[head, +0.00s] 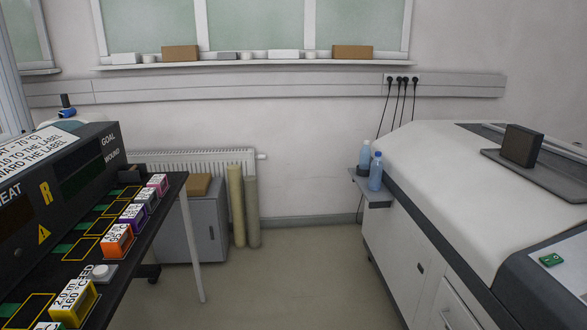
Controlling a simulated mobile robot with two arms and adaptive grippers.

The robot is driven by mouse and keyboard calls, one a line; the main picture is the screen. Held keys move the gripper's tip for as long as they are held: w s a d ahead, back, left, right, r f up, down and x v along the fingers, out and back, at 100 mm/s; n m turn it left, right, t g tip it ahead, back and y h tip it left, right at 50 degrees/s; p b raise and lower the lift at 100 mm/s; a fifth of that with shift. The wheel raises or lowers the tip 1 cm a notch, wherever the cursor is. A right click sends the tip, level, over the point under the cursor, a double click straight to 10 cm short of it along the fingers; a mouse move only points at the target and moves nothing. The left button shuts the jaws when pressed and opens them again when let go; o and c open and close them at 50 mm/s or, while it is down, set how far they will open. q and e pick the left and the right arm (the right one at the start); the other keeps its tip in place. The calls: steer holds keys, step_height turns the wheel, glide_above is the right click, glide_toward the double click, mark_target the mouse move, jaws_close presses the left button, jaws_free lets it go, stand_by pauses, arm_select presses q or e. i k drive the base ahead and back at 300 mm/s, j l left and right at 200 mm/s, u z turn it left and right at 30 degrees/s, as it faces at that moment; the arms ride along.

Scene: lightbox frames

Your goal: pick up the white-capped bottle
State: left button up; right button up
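Two light-blue bottles stand upright on a small grey side shelf (376,203) fixed to the left end of the large white machine. The rear bottle (365,158) has a pale cap that looks white, and its lower part is partly hidden. The front bottle (375,176) has a darker blue cap and stands just right of the rear one, nearer to me. Neither of my grippers is in view.
The white machine (430,160) fills the right side, with a dark block on a tray (522,146) on top. A black bench (140,225) with coloured boxes and a control panel is at left. Grey floor (290,280) between them is clear. Cables hang behind the bottles.

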mark_target(365, 154)
steer(key=i+j, duration=0.1)
steer(key=i, duration=1.9)
